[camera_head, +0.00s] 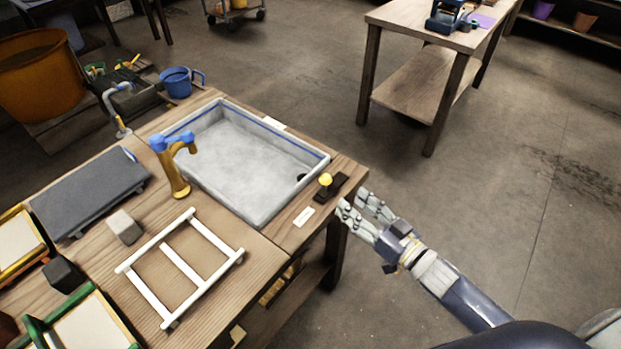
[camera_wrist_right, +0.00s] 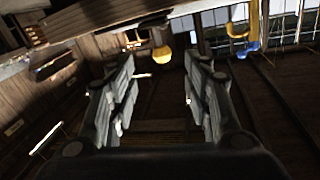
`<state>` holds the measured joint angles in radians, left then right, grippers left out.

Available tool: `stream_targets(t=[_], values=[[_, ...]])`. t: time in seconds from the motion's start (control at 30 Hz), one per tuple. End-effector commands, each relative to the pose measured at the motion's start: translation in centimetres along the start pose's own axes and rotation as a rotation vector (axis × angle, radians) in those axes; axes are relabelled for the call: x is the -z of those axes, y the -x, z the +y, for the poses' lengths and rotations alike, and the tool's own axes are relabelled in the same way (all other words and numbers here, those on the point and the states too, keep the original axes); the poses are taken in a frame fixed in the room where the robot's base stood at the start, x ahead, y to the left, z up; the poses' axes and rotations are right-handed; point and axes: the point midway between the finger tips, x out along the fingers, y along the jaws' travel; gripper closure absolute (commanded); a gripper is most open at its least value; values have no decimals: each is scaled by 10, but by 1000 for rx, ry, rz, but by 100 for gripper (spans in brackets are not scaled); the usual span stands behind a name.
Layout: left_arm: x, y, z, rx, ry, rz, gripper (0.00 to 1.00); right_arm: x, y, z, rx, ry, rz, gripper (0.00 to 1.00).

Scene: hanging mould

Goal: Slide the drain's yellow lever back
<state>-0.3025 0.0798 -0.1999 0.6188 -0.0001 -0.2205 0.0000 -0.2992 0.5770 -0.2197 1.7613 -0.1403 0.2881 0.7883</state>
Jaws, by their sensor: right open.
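The drain's yellow lever (camera_head: 325,180) is a small yellow knob on a dark base (camera_head: 331,187) at the right corner of the table, beside the grey basin (camera_head: 262,198). The knob also shows in the right wrist view (camera_wrist_right: 162,53), ahead of the fingers and between their lines. The dark drain hole (camera_head: 302,178) is in the basin's near right corner. My right gripper (camera_head: 354,206) is open and empty, just off the table edge, to the right of and a little below the lever, apart from it. My left gripper is not in view.
A yellow faucet with a blue top (camera_head: 173,165) stands at the basin's left. A white frame (camera_head: 182,265), a grey block (camera_head: 124,227) and a dark grey slab (camera_head: 88,192) lie on the table. A small white label (camera_head: 303,217) lies near the lever.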

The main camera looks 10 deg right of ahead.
Motion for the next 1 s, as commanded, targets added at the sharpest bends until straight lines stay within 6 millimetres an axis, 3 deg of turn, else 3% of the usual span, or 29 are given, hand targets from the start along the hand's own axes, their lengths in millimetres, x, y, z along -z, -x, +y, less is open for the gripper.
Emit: stream_targets(t=[0.17,0.7,1.0], values=[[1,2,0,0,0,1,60,6,-12,-3,10,-1,10,54],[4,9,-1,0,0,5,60,5,-94,-3,7,-1,8,54],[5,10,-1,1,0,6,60,4,-109,-3,7,1,6,54]])
